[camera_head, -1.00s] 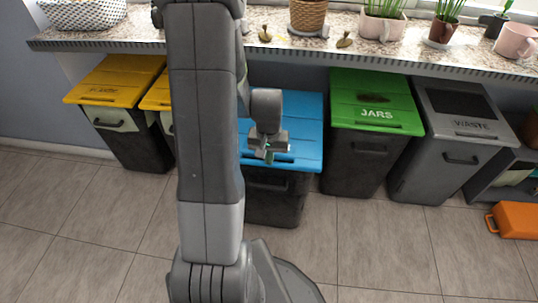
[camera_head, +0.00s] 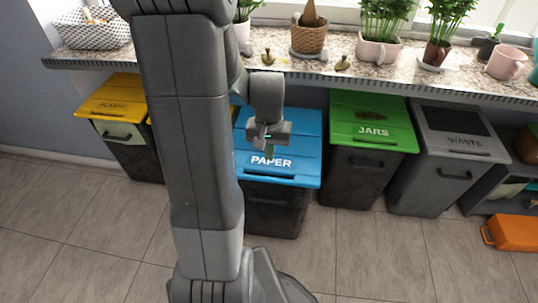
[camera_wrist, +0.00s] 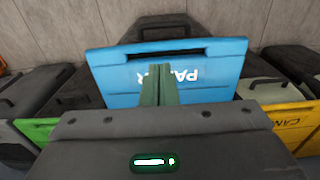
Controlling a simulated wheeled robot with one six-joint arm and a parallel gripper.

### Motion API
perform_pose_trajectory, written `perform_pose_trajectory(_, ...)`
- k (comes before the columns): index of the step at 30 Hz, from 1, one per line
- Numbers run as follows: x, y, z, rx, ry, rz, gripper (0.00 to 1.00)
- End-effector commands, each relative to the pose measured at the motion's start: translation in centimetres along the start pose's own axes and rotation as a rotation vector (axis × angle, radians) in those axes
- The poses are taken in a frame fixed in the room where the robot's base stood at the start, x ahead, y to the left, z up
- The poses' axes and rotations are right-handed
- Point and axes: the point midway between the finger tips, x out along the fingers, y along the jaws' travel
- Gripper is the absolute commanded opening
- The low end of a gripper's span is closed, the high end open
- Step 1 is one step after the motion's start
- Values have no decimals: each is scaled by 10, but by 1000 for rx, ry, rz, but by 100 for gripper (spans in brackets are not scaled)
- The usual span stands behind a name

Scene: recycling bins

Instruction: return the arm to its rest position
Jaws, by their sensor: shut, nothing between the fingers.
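My arm (camera_head: 190,140) rises through the left-middle of the head view. My gripper (camera_head: 270,150) hangs from it in front of the blue PAPER bin (camera_head: 290,128), pointing down, with nothing held. In the wrist view the two greenish fingers (camera_wrist: 158,90) are pressed together and empty. The blue lid (camera_wrist: 110,72) fills the area behind them, its label upside down and partly covered by the fingers. The gap between fingertips and lid cannot be judged.
A green JARS bin (camera_head: 370,112) and grey WASTE bin (camera_head: 455,125) stand right. A counter (camera_head: 380,70) with potted plants overhangs behind. An orange box (camera_head: 515,232) lies on the floor right. Front floor is clear.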

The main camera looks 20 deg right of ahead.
Motion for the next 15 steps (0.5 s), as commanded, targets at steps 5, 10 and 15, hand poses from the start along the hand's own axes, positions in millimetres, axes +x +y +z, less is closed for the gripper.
perform_pose_trajectory(5,-5,0,1,0,0,0,0)
perform_pose_trajectory(10,-5,0,1,0,0,0,0)
perform_pose_trajectory(15,0,0,0,0,-1,0,0)
